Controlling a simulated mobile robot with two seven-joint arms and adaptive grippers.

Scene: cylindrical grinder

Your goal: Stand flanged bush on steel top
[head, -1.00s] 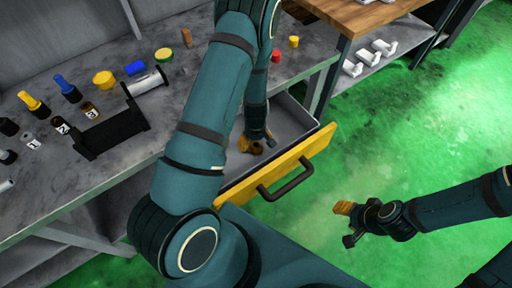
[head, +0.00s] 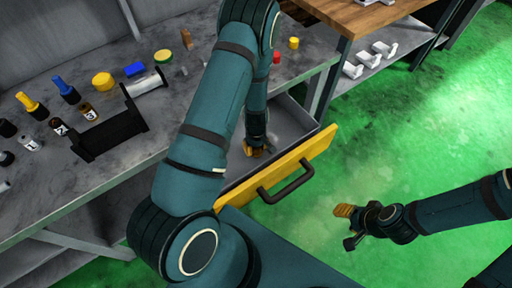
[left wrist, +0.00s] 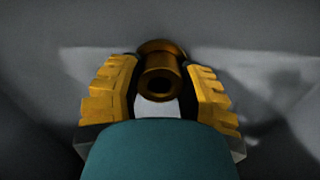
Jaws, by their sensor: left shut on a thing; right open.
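The flanged bush (left wrist: 160,75) is a bronze-coloured ring part with a dark bore. In the left wrist view it sits between the two yellow fingers of my left gripper (left wrist: 160,95), which is shut on it. In the head view my left gripper (head: 256,148) is down inside the open drawer (head: 290,128), and the bush is hard to make out there. The grey steel top (head: 170,125) is the bench surface to the left of and above the drawer. My right gripper (head: 347,225) is open and empty over the green floor.
The drawer's yellow front (head: 318,155) with a dark handle (head: 286,184) stands out from the bench. On the top are a black cradle (head: 110,130) with a silver cylinder (head: 145,83), bottles and coloured caps. A wooden-topped bench (head: 365,14) stands behind.

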